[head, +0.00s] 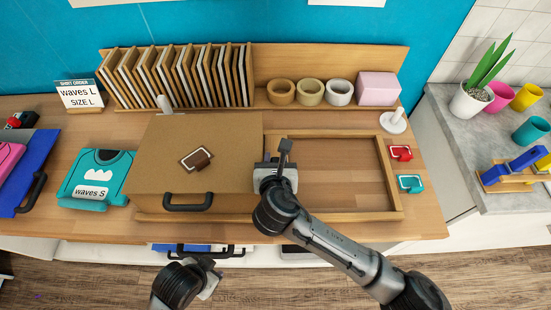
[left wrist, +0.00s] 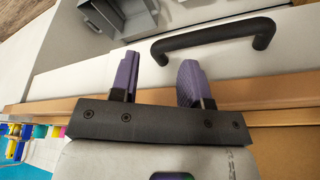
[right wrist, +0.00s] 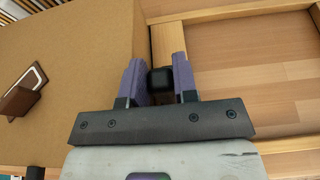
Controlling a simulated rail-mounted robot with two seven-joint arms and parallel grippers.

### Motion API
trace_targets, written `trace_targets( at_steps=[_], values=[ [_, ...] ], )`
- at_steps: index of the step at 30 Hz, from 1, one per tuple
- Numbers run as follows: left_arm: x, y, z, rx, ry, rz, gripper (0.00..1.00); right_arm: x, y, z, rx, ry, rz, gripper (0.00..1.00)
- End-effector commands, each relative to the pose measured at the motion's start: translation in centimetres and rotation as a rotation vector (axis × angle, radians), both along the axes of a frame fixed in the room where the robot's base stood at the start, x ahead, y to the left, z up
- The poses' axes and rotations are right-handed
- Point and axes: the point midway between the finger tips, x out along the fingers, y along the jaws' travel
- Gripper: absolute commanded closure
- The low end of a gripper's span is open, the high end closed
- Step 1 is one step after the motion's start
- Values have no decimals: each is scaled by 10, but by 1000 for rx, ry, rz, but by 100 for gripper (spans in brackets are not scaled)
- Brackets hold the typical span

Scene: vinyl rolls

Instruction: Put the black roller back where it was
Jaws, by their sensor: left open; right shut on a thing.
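My right gripper (head: 281,163) is shut on a small black piece, which I take to be the black roller (right wrist: 162,80). In the head view the roller (head: 285,146) stands up dark from the jaws, over the left end of the wooden frame (head: 395,190), beside the brown box (head: 235,135). Most of it is hidden by the fingers. My left gripper (head: 212,278) is low in front of the table; the left wrist view shows its jaws open and empty, with a black drawer handle (left wrist: 215,38) beyond them.
A white stand with a round base (head: 393,122) is at the back right. Red (head: 400,153) and teal (head: 410,183) pieces lie right of the frame. Rings (head: 310,92) and a pink block (head: 378,88) stand on the back shelf. The frame's inside is bare.

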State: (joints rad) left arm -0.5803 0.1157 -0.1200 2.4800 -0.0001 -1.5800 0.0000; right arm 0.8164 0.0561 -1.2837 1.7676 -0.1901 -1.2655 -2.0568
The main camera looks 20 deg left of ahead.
Motion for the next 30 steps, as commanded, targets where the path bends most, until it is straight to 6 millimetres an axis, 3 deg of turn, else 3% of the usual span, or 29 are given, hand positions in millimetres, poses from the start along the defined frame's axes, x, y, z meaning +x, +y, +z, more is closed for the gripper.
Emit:
trace_targets(
  at_steps=[19, 20, 28, 30],
  values=[
    [0, 2, 8, 8, 0, -6, 57, 0, 1, -2, 2, 0, 1, 100],
    [0, 2, 8, 8, 0, -5, 57, 0, 1, -2, 2, 0, 1, 70],
    [0, 0, 8, -2, -1, 2, 57, 0, 1, -2, 1, 1, 1, 44],
    [0, -1, 8, -4, 0, 3, 57, -1, 1, -2, 1, 0, 2, 43]
  ],
)
